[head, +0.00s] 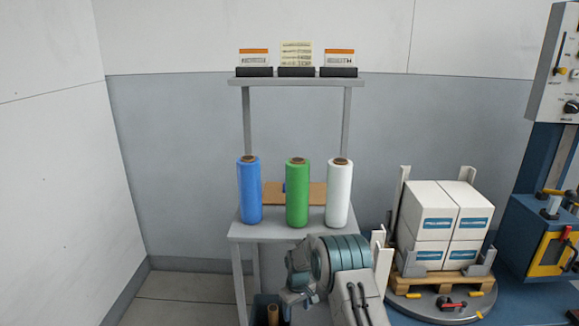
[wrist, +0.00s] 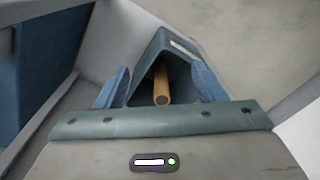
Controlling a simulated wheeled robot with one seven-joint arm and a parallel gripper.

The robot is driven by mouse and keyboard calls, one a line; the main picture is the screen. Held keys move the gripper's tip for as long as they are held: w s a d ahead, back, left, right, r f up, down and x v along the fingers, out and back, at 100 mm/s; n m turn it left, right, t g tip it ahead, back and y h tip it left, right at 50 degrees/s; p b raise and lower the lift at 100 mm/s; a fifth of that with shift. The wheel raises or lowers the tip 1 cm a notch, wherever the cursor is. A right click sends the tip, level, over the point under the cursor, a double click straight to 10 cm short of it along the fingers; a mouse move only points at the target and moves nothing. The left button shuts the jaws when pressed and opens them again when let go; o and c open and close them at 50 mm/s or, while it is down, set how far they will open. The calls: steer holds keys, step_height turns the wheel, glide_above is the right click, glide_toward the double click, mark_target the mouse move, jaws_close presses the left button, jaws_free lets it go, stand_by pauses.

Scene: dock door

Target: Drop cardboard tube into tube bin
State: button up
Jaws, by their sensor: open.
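The brown cardboard tube (head: 272,314) stands inside the dark tube bin (head: 257,306) at the bottom edge of the head view. In the wrist view the tube (wrist: 161,88) shows end-on within the dark bin (wrist: 155,50), which has a pale label on its rim. My gripper (wrist: 163,86) is open, with its blue fingers wide to either side of the tube and apart from it. In the head view my arm ends just right of the bin; its fingertips are not clear there. The bottom of the bin is hidden.
A grey stand (head: 285,232) holds blue (head: 249,192), green (head: 297,194) and white (head: 340,194) film rolls. White boxes (head: 440,225) on a pallet stand on a turntable (head: 440,305) at right, beside a blue machine (head: 545,240). Floor at left is clear.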

steer(key=s+d+r+m+p, duration=0.3)
steer(key=s+d+r+p, duration=0.2)
steer(key=s, duration=0.5)
steer(key=shift+s+d+m+p, duration=0.35)
steer(key=shift+d+p, duration=0.8)
steer(key=shift+p, duration=0.5)
steer(key=s+d+r+m+t+p, duration=0.15)
steer(key=s+r, duration=0.25)
steer(key=r, duration=1.1)
steer(key=s+d+r+p, duration=0.1)
steer(key=s+r+p, duration=0.15)
steer(key=r, duration=1.25)
steer(key=s+d+r+m+p, duration=0.1)
steer(key=s+r, duration=0.6)
steer(key=s, duration=0.2)
steer(key=s+d+r+m+t+p, duration=0.1)
steer(key=s+r+p, duration=0.1)
steer(key=s+r, duration=0.6)
steer(key=s, duration=0.2)
steer(key=shift+s+d, duration=0.3)
steer(key=shift+d, duration=0.05)
steer(key=shift+s+r, duration=0.1)
steer(key=shift+s, duration=0.3)
steer(key=shift+c, duration=0.3)
